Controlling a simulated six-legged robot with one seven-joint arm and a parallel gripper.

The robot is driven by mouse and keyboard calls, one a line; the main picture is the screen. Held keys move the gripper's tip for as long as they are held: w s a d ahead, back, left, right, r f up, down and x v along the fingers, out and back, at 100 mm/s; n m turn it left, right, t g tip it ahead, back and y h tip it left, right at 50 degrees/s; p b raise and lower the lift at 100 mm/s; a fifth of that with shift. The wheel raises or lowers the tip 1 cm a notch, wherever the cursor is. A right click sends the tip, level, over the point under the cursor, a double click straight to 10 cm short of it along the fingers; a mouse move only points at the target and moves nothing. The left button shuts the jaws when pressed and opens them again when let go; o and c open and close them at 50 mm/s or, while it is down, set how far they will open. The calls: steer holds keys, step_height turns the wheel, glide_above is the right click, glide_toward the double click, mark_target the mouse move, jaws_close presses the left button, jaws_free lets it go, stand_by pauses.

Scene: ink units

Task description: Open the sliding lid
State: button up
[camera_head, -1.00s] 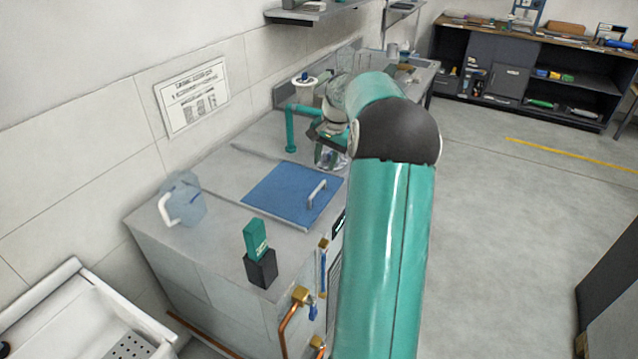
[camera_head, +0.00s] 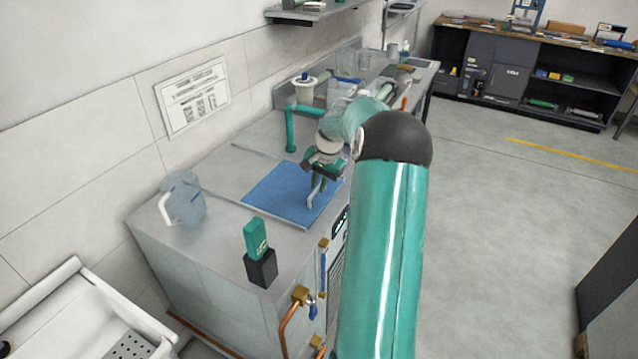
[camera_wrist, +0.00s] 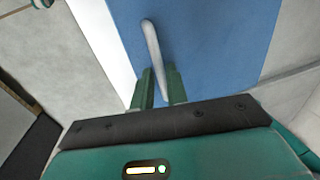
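The sliding lid (camera_head: 278,195) is a flat blue panel lying in the top of the grey metal unit. Its pale bar handle (camera_head: 313,192) stands near the right side of the lid. My gripper (camera_head: 318,183) is over the lid at the handle and hides part of it. In the wrist view, the blue lid (camera_wrist: 215,40) lies below, and one end of the handle (camera_wrist: 152,50) reaches between the two green fingers of my gripper (camera_wrist: 160,88). The fingers are apart with a gap around the handle. I cannot tell whether either finger touches it.
A clear jug (camera_head: 186,200) with a white handle stands on the unit's left end. A green block on a black box (camera_head: 258,262) stands near the front corner. A green pipe (camera_head: 291,130) rises behind the lid. Copper pipes with brass valves (camera_head: 300,294) stick out in front.

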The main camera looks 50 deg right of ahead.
jaws_close()
glide_above(270, 181)
stand_by(0.5)
steer(key=shift+o, duration=2.4)
jaws_free()
steer(key=shift+s+r, duration=0.1)
step_height(270, 181, up, 14)
steer(key=s, duration=0.2)
steer(key=shift+s+d+f, duration=0.25)
steer(key=shift+d, duration=0.15)
